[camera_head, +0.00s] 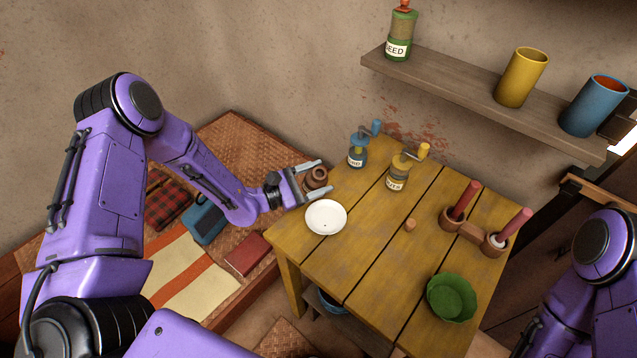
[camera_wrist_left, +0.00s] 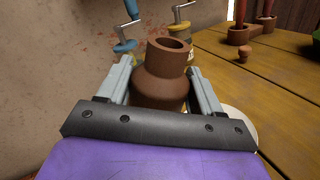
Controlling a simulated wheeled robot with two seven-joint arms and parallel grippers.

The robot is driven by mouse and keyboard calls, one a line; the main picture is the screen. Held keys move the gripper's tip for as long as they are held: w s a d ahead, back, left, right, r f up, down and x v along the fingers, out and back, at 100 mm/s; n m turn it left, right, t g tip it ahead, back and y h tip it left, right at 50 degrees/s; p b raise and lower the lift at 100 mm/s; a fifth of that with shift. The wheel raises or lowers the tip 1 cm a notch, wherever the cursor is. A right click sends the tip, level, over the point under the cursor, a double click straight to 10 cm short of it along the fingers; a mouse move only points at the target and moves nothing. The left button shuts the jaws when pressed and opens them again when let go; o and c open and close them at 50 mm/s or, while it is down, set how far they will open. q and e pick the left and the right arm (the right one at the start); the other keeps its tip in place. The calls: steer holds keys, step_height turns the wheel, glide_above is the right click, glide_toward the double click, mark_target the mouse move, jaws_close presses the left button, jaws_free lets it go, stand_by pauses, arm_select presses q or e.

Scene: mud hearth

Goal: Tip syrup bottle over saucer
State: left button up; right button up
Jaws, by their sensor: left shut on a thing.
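My left gripper (camera_head: 324,177) is shut on a brown syrup bottle (camera_head: 314,181) near the table's left corner. In the left wrist view the bottle (camera_wrist_left: 163,84) stands between the two fingers, about upright, with its round mouth open at the top. I cannot tell whether its base touches the table. A white saucer (camera_head: 326,217) lies flat on the table just in front of the bottle, with a tiny dark speck on it. Part of the saucer (camera_wrist_left: 244,124) shows behind the gripper in the left wrist view. My right gripper is out of view.
On the wooden table (camera_head: 345,265) stand a blue grinder (camera_head: 357,152), a yellow grinder (camera_head: 398,175), a small brown stopper (camera_head: 410,225), a red-handled wooden piece (camera_head: 470,231) and a green bowl (camera_head: 451,299). A shelf (camera_head: 460,84) holds cups and a green bottle. A woven bench lies left.

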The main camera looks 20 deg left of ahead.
arm_select(q)
step_height(320, 180, down, 2)
steer(key=m+b, duration=0.2)
steer(key=m, duration=0.2)
steer(key=shift+m, duration=0.4)
steer(key=m, duration=0.1)
steer(key=m+b, duration=0.2)
steer(key=shift+s+d+f+m, duration=0.3)
steer(key=shift+d+m, duration=0.05)
steer(key=shift+m, duration=0.05)
steer(key=m, duration=0.4)
steer(key=shift+s+d+r+b, duration=0.1)
steer(key=shift+d+r+b, duration=0.1)
steer(key=shift+r+b, duration=0.1)
steer(key=m, duration=0.3)
steer(key=shift+r+m, duration=0.4)
stand_by(0.6)
